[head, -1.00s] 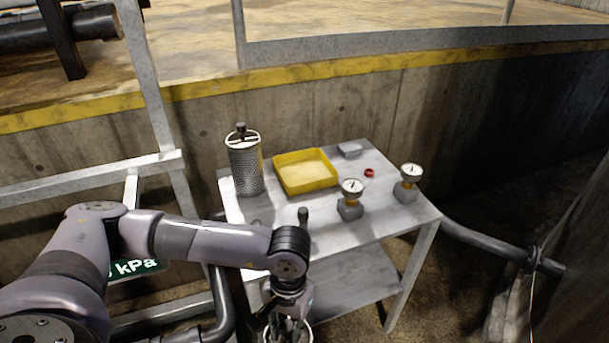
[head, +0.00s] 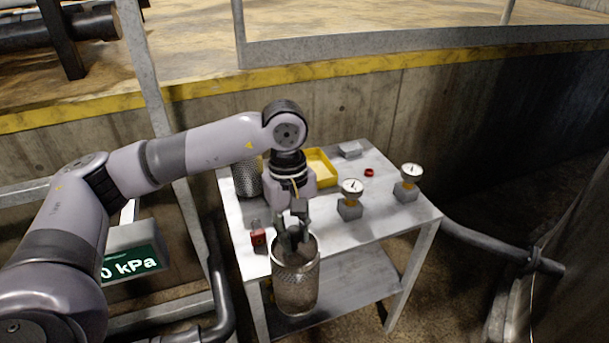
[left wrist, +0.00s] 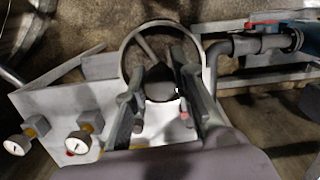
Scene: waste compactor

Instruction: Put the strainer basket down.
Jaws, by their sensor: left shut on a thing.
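My left gripper (head: 290,240) points down and is shut on the strainer basket (head: 297,288), a dull metal mesh cylinder with a pale rim. The basket hangs upright, overlapping the front edge of the grey table (head: 375,232) in the head view; its bottom shows below the tabletop level. In the left wrist view the fingers (left wrist: 160,110) reach to the basket's round rim (left wrist: 126,50); the gripped part is hard to make out. A second mesh cylinder (head: 246,180) stands at the table's back left, partly hidden by my arm. My right gripper is not in view.
A yellow tray (head: 323,165) is partly hidden behind my gripper. Two gauges on grey blocks (head: 350,208) (head: 406,192) stand to the right. A red ring (head: 369,173), a grey block (head: 350,150) and a small red object (head: 258,238) lie on the tabletop.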

